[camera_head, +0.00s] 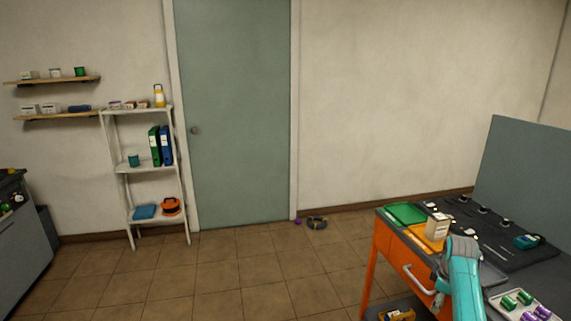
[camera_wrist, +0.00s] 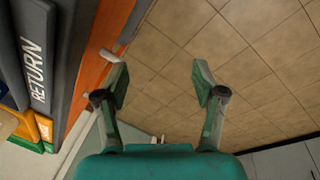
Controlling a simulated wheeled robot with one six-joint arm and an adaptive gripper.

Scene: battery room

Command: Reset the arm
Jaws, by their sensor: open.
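My gripper (camera_wrist: 160,82) is open and empty in the wrist view, its two teal fingers spread apart with only tiled floor between them. My teal arm (camera_head: 463,285) rises at the front edge of the orange workbench (camera_head: 384,250) in the head view. My fingers cannot be made out clearly there. In the wrist view the bench's dark top edge with the word RETURN (camera_wrist: 34,68) and its orange front (camera_wrist: 98,55) lie left of my gripper.
The bench top bears a green tray (camera_head: 404,213), an orange tray (camera_head: 418,235), a pale box (camera_head: 437,227) and a white tray with green and purple cells (camera_head: 497,306). A dark coil (camera_head: 317,223) lies on the floor near the door (camera_head: 235,110). The middle floor is clear.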

